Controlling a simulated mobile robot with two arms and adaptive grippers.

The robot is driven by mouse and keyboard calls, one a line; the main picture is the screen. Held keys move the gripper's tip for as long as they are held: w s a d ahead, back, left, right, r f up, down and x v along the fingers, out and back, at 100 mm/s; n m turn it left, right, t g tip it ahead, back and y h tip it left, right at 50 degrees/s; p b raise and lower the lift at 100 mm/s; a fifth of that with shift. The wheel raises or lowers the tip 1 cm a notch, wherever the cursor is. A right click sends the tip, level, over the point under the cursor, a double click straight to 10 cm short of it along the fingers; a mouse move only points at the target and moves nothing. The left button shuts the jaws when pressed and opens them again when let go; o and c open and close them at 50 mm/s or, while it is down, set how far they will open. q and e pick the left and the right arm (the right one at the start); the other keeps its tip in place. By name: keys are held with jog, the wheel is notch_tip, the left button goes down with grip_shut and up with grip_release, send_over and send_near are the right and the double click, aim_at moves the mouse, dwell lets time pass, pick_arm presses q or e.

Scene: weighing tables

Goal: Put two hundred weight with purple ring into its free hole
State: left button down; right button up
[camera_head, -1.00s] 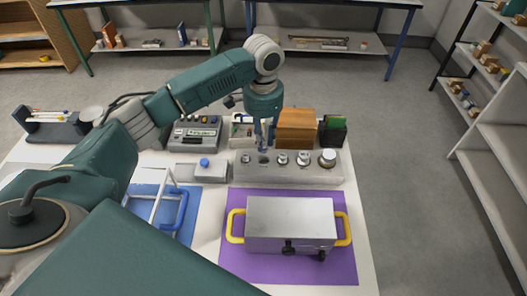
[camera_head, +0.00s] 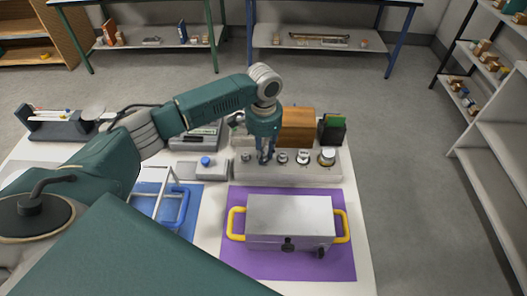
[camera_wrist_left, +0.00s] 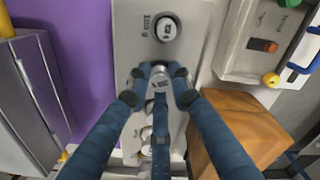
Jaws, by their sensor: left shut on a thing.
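The weight block (camera_head: 312,177) is a long grey-beige block with a row of silver weights behind the purple mat. My left gripper (camera_head: 266,157) points down at the block, second place from the left. In the left wrist view its fingers (camera_wrist_left: 160,80) are shut on a silver weight (camera_wrist_left: 160,72), at or just above the block; the fingers hide its lower part and its hole. I cannot make out a purple ring. Another weight (camera_wrist_left: 165,27) sits beside a printed label; more weights (camera_wrist_left: 146,134) lie past the fingers. My right gripper is not in view.
A metal box (camera_head: 290,220) with yellow handles stands on the purple mat (camera_head: 240,262) in front of the block. A wooden box (camera_head: 297,127) and a dark green-topped holder (camera_head: 332,129) stand close behind. A small scale with a blue knob (camera_head: 206,161) is to the left.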

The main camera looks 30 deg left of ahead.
pick_arm(q)
jog(key=shift+s+f, duration=0.35)
jog(key=shift+f, duration=0.2)
jog(key=c, duration=1.6)
grip_release()
jog(key=shift+o, duration=0.3)
jog(key=shift+f, duration=0.1)
jog(key=shift+d, duration=0.1)
jog(key=shift+w+r, duration=0.1)
jog(key=shift+r, duration=0.3)
notch_tip(320, 180, up, 13)
jog(key=b, duration=0.2)
jog(key=shift+w+f+b, duration=0.15)
jog(key=shift+w+b, duration=0.1)
jog(key=shift+b, duration=0.1)
